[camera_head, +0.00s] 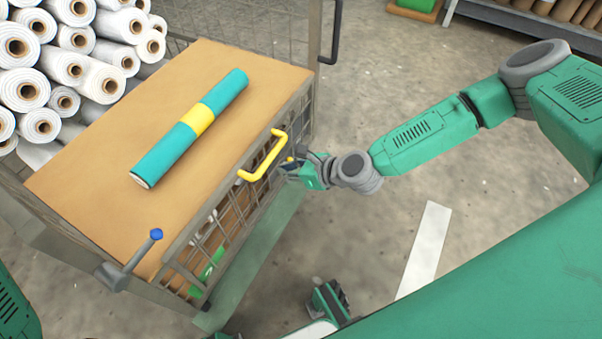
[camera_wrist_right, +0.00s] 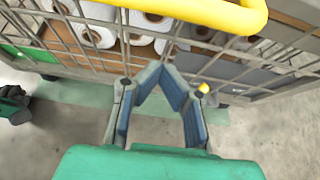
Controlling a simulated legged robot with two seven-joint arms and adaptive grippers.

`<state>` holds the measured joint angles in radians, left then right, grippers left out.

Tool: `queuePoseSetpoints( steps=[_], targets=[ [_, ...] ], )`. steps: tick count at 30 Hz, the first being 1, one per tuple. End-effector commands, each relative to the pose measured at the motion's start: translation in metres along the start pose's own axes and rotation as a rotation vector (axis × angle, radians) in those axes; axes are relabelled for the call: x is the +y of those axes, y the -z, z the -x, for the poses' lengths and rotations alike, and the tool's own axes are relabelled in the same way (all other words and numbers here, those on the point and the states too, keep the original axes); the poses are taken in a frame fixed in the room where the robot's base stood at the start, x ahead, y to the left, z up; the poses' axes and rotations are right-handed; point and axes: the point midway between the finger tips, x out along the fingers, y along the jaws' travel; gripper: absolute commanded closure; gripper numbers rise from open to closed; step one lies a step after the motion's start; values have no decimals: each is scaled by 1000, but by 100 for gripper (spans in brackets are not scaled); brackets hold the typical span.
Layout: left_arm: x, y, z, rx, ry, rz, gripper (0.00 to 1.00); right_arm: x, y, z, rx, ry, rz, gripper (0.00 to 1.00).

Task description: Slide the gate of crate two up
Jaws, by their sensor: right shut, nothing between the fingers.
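The crate is a wire-mesh cage. Its mesh gate (camera_head: 228,217) faces me, and a yellow bar handle (camera_head: 262,158) sits along the gate's top edge. In the right wrist view the handle (camera_wrist_right: 215,12) crosses the top of the picture, above the fingertips. My right gripper (camera_head: 294,167) is beside the mesh, just to the right of and below the handle, and apart from it. In the right wrist view the gripper (camera_wrist_right: 161,72) is shut with nothing held, its fingers pointing at the mesh. My left gripper is not in view.
A teal roll with a yellow band (camera_head: 192,126) lies on the crate's brown top board (camera_head: 95,170). White rolls (camera_head: 70,60) are stacked behind at left. A blue-tipped lever (camera_head: 155,235) stands at the near left corner. The concrete floor (camera_head: 400,245) at right is mostly clear.

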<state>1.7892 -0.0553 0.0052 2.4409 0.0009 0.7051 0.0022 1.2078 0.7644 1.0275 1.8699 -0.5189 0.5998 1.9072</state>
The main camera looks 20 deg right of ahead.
Motion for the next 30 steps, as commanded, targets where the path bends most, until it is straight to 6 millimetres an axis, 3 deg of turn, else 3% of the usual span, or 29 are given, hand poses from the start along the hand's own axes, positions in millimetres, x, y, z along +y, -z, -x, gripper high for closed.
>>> queuePoseSetpoints(
  steps=[1, 6, 22, 26, 30],
  targets=[
    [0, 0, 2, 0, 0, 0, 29, -1, -15, 6, -7, 1, 4, 100],
    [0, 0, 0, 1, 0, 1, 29, 1, -32, 12, -2, 1, 5, 100],
    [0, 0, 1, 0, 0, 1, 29, -1, -38, 17, -3, 0, 1, 100],
    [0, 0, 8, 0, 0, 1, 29, 0, -48, 22, -2, 0, 2, 100],
    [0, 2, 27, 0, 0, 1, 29, 0, -75, 37, -7, 0, 4, 100]
  ],
)
